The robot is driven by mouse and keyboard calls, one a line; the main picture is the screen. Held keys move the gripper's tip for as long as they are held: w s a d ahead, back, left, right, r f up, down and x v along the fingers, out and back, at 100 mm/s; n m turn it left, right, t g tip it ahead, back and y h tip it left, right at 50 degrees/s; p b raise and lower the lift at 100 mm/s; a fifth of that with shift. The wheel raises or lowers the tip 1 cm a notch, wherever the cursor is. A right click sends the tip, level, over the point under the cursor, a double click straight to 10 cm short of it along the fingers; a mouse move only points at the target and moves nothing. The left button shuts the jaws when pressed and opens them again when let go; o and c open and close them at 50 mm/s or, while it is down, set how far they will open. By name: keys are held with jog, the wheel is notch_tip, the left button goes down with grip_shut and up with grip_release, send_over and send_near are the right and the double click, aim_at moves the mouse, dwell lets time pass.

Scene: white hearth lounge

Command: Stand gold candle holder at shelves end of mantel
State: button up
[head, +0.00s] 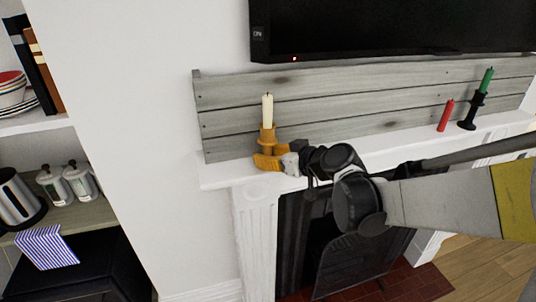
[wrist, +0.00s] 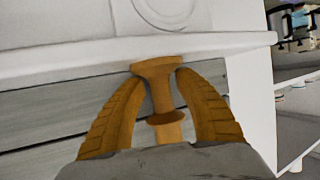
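The gold candle holder (head: 267,136) stands upright near the left end of the white mantel (head: 215,176), the end toward the shelves. It carries a cream candle (head: 267,110). My gripper (head: 264,162) is low at the holder, its orange fingers hiding part of the holder's base. In the wrist view, which looks upside down, my gripper's fingers (wrist: 160,76) lie on either side of the gold holder (wrist: 162,95). Gaps show beside the stem; the tips reach the wide base, and I cannot tell whether they press on it. The candle is hidden there.
Grey planks (head: 345,103) back the mantel, with a television (head: 400,28) above. A red candle (head: 445,115) and a green candle (head: 486,80) in a black holder (head: 468,120) stand farther right. Shelves (head: 70,216) with kitchen items are at left. The fireplace opening is below.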

jog(key=shift+r, duration=0.1)
jog(key=shift+s+d+r+p, duration=0.2)
jog(key=shift+r+p, duration=0.05)
jog(key=shift+p, duration=0.05)
jog(key=p+v, duration=0.4)
jog(key=v, duration=0.7)
jog(key=s+d+f+m+g+h, duration=0.1)
jog(key=s+d+m+h, duration=0.3)
jog(key=s, duration=0.5)
jog(key=s+d+f+m+g+h, duration=0.2)
jog(key=s+d+f+m+h, duration=0.1)
jog(key=s+d, duration=0.4)
jog(key=s+h, duration=0.1)
jog(key=s, duration=0.2)
jog(key=shift+f+m+g+h, duration=0.25)
jog(key=shift+m+g+h, duration=0.05)
jog(key=shift+m, duration=0.1)
